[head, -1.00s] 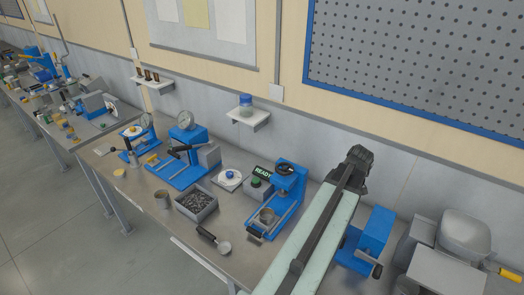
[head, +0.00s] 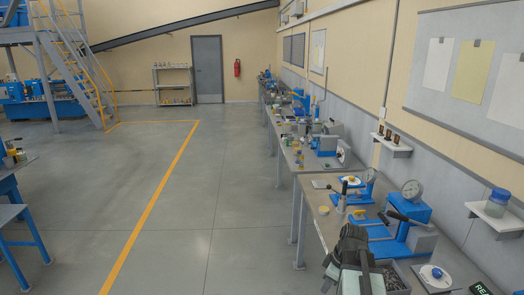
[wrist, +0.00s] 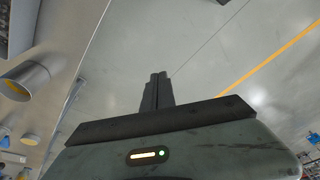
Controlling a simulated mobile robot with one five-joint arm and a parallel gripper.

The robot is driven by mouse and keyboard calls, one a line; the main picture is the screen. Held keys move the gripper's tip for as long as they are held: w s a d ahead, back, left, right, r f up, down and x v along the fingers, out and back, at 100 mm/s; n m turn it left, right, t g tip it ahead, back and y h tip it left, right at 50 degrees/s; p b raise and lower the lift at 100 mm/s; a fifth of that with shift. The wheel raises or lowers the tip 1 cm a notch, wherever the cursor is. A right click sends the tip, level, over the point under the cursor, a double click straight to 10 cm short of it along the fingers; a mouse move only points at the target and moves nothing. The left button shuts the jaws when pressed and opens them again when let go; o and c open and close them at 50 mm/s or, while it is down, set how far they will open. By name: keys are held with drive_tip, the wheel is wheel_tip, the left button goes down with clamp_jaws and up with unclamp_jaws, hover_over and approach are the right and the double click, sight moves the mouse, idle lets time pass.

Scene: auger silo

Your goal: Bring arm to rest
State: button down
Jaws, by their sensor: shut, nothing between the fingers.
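My gripper (head: 350,240) shows at the lower right of the head view, with the pale green arm behind it. It is in front of the near bench, close to the bench's front edge. In the wrist view its two dark fingers (wrist: 157,90) lie together with nothing between them. The grey floor fills most of the picture beyond the fingertips.
More benches run back along the right wall. In the wrist view a metal cup (wrist: 25,80) is at the left. Open floor (head: 210,200) lies left of the benches.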

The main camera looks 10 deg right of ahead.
drive_tip(key=a+f+m+g+h+b, duration=0.1)
drive_tip(key=a+f+m, duration=0.3)
drive_tip(key=a, duration=1.7)
drive_tip(key=m+h+b, duration=0.1)
drive_tip(key=m, duration=0.3)
drive_tip(key=shift+s+a+f+g+b, duration=0.15)
drive_tip(key=shift+s+a+g+b, duration=0.15)
drive_tip(key=shift+a+b, duration=0.1)
